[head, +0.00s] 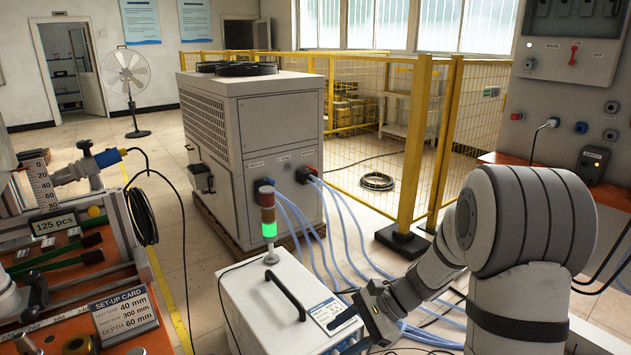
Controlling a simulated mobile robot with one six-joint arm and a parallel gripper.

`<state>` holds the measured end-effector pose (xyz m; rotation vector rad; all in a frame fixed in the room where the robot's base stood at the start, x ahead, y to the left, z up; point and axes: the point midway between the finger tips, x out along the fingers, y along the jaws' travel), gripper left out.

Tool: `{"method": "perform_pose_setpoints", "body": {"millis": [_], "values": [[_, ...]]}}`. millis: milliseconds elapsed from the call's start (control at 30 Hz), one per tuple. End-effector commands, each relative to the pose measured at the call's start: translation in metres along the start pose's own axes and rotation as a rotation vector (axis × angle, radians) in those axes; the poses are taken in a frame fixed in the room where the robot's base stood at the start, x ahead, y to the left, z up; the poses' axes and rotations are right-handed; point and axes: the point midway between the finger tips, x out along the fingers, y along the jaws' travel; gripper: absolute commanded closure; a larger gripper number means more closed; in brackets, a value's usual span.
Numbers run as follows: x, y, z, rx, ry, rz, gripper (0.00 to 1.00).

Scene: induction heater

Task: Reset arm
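My arm comes in from the right, and my gripper (341,336) is low in the picture, right of centre. It is in front of the white box unit (265,318) and covers part of its right side. Two dark fingers show with a gap between them, so it looks open. I see nothing held between them. The lower finger is partly cut off by the bottom edge. I cannot tell whether the gripper touches the box.
A signal tower (268,222) lit green and a black handle stand on the white box. Blue hoses (345,235) run from the large chiller (268,130) behind it. A yellow fence (418,140) and a control panel (570,60) are at right. A cluttered workbench (75,265) is at left.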

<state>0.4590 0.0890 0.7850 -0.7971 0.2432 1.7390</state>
Motion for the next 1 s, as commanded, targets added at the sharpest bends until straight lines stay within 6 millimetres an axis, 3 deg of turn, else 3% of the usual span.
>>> {"method": "perform_pose_setpoints", "body": {"millis": [33, 100, 500, 733, 1000], "values": [[-0.020, 0.006, 0.029, -0.079, 0.053, 0.036, 0.49], [-0.036, 0.019, 0.052, -0.186, 0.125, 0.091, 0.49], [-0.140, 0.086, 0.154, -0.790, 0.547, 0.406, 0.49], [-0.187, 0.108, 0.185, -1.045, 0.742, 0.555, 0.49], [-0.200, 0.115, 0.192, -1.127, 0.808, 0.610, 0.49]]}}
